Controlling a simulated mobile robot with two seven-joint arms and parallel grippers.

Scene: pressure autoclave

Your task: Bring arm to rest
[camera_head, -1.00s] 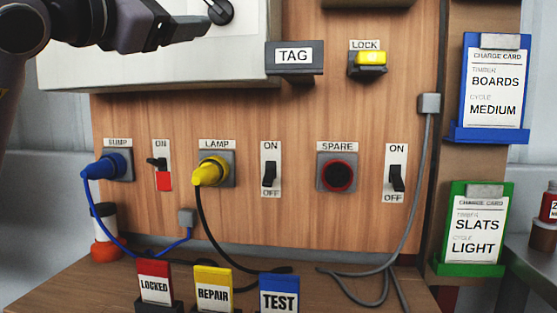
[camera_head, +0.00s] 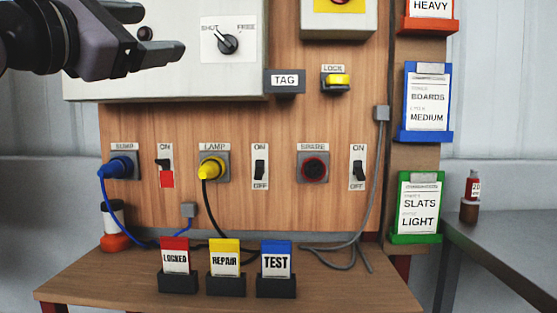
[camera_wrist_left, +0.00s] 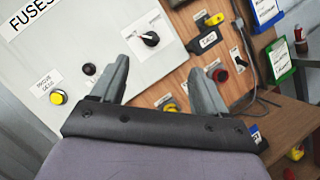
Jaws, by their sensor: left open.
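My left gripper (camera_head: 158,32) is at the upper left of the head view, in front of the pale cabinet (camera_head: 90,87). Its two fingers are apart with nothing between them. In the left wrist view the open fingers (camera_wrist_left: 165,85) frame the cabinet front and the black SHUT/FREE knob (camera_wrist_left: 151,39). That knob (camera_head: 228,44) shows to the right of the gripper in the head view, its pointer tilted toward SHUT. The gripper appears clear of the panel, though the exact gap cannot be told. My right gripper is in neither view.
The wooden panel carries a blue plug (camera_head: 121,166), a yellow plug (camera_head: 212,168), a red-ringed spare socket (camera_head: 314,168) and switches. Cards LOCKED (camera_head: 175,256), REPAIR (camera_head: 225,258) and TEST (camera_head: 276,260) stand in holders on the shelf (camera_head: 110,285). A grey table (camera_head: 510,245) is at right.

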